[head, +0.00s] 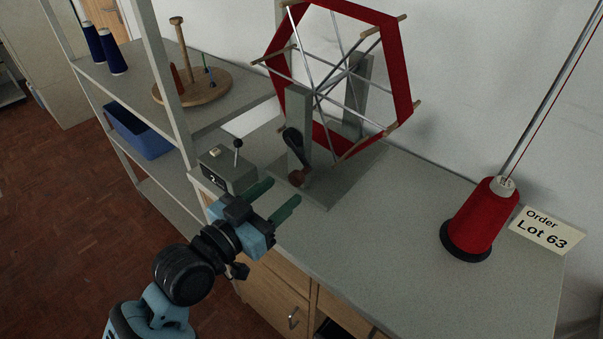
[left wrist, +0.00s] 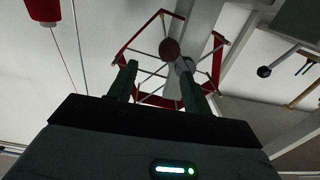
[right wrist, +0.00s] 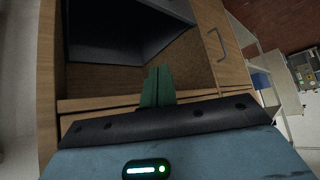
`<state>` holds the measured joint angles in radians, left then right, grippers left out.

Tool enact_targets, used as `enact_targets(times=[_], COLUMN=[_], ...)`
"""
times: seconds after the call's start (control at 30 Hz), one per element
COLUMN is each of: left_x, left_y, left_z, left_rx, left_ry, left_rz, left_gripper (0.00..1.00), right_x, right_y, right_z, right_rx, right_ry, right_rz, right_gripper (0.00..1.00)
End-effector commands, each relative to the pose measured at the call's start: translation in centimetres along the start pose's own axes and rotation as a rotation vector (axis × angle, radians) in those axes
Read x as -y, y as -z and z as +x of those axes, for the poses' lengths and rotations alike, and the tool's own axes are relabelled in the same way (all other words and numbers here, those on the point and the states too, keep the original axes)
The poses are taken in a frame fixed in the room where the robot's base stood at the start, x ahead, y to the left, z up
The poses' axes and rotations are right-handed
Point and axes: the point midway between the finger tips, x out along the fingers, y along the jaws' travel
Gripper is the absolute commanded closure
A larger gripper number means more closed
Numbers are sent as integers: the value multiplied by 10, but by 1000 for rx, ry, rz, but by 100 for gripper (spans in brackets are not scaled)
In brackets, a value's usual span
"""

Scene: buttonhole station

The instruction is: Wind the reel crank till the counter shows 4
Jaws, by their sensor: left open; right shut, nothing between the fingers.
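The reel (head: 392,60) is a six-sided frame wound with red band, standing on a grey base. Its dark crank arm (head: 293,140) hangs down to a brown knob (head: 299,177). The grey counter box (head: 232,172) has a black-balled lever; its small display (head: 213,178) seems to read 2. My left gripper (head: 280,194) is open, just in front of the knob, its fingers pointing towards it. In the left wrist view the knob (left wrist: 170,48) appears beyond and between the fingertips (left wrist: 159,76), not gripped. My right gripper (right wrist: 158,72) is shut and empty, near the drawers.
The shelf at left holds blue cones (head: 112,52), a wooden peg stand (head: 195,90) and a blue bin (head: 140,132). The worktop's middle is clear.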

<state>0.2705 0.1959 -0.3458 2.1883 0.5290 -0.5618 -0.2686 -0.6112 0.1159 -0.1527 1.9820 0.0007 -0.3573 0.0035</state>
Motion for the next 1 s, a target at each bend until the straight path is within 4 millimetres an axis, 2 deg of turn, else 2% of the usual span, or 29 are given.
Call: enact_targets(times=[0.3, 0.5, 0.9, 1.0], left_x=[0, 0, 0, 0], left_y=[3, 1, 0, 0], left_z=[46, 66, 73, 73], left_rx=[-4, -2, -1, 0], left_ry=[0, 1, 1, 1], left_rz=[0, 0, 1, 0], left_gripper=[50, 50, 50, 63], right_x=[-2, -2, -1, 0], right_y=[8, 10, 9, 9], right_z=[-2, -2, -2, -2], right_rx=[-15, -18, -17, -16], right_ry=[-1, -2, -2, -3], right_rz=[-7, -7, -2, 2], right_gripper=[100, 100, 100, 100])
